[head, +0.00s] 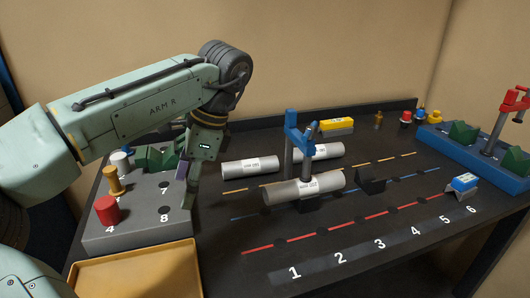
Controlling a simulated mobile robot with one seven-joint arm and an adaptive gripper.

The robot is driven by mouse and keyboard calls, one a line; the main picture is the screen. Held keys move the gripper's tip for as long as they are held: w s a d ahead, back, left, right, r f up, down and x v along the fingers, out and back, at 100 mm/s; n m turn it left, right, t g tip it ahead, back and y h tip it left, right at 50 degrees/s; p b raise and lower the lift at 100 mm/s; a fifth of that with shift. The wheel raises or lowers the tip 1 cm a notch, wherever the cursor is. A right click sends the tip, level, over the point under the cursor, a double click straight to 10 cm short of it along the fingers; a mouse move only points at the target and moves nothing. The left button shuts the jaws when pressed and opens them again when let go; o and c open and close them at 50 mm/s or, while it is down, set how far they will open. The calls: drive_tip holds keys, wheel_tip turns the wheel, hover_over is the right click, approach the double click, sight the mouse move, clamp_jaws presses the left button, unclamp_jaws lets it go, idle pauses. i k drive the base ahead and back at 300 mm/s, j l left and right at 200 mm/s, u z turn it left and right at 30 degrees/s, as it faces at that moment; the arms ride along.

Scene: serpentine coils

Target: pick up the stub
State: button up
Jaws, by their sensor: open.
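Nothing in view is labelled as the stub, so I cannot tell for certain which piece it is. Short upright pieces stand on the grey numbered block (135,232) at the left: a red cylinder (107,211) near the 4, a brass peg (113,182) behind it, and a white cylinder (120,161) farther back. My gripper (188,192) points down over the right side of this block, to the right of these pieces. It is open and I see nothing in it. The arm partly hides the block's back and its green wedges (158,158).
White labelled cylinders (250,168) lie mid-table, with a blue clamp (300,138) standing among them. A yellow-topped block (337,124) and small pegs (378,120) are at the back. A blue fixture (455,148) stands right. A tan tray (135,278) is in front.

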sight(263, 165)
drive_tip(key=i+l, duration=0.65)
drive_tip(key=i, duration=0.1)
